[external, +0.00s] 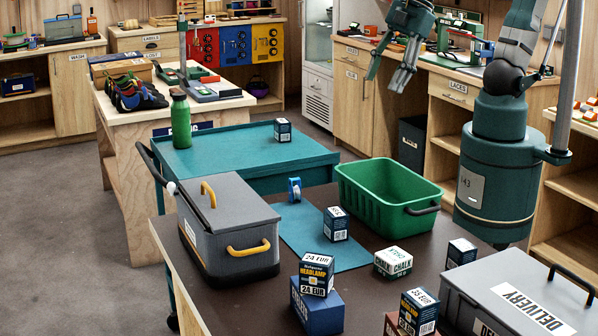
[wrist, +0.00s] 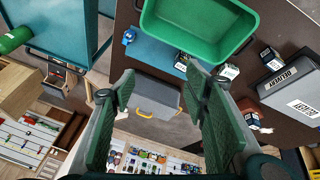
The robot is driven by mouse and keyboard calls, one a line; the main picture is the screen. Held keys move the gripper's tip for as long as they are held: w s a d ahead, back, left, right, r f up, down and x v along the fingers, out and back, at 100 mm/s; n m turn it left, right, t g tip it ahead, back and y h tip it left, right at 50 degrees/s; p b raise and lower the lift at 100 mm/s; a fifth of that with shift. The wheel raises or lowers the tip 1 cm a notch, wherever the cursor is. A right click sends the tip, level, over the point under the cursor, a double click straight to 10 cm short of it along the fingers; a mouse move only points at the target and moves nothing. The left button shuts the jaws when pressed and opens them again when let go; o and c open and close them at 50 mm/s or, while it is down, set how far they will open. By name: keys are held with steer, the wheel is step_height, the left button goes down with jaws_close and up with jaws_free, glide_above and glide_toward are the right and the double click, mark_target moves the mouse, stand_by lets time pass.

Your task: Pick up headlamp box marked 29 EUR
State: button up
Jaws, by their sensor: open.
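Several small dark-blue boxes of a headlamp-box kind are in the external view. One on a blue box is marked HEADLAMP 24 EUR (external: 316,272). Others are a box on the teal mat (external: 336,223), a box on the teal cart (external: 282,130), a box at the front (external: 418,312) and a box beside the grey case (external: 461,252). I cannot read 29 EUR on any of them. My gripper (external: 385,82) is open and empty, raised high behind the green crate, apart from all boxes. In the wrist view its spread fingers (wrist: 160,95) hide part of the table.
A green crate (external: 390,192), a grey toolbox with yellow handles (external: 228,230), a chalk box (external: 393,262), blue tape (external: 294,189) and a grey DELIVERY case (external: 520,290) crowd the brown table. A green bottle (external: 180,122) stands on the cart. The cart's middle is clear.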

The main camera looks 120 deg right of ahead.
steer(key=w+a+f+n+g+h+b, duration=0.1)
steer(key=w+a+f+n+g, duration=0.15)
steer(key=w+f, duration=0.3)
steer(key=w+a+f+n+g+h+b, duration=0.1)
steer(key=w+a+f+n, duration=0.25)
steer(key=w, duration=0.35)
steer(key=n+g+h+b, duration=0.2)
steer(key=n, duration=0.4)
glide_above(338, 213)
steer(key=a, duration=0.2)
steer(key=f, duration=1.5)
steer(key=shift+w+d, duration=0.2)
steer(key=shift+w, duration=0.05)
steer(key=shift+w+a+f, duration=0.1)
steer(key=shift+a+f, duration=0.1)
steer(key=shift+f, duration=0.35)
steer(key=shift+x, duration=1.25)
steer(key=shift+f, duration=0.1)
steer(key=shift+b+x, duration=0.55)
steer(key=shift+x, duration=2.05)
steer(key=shift+a, duration=0.1)
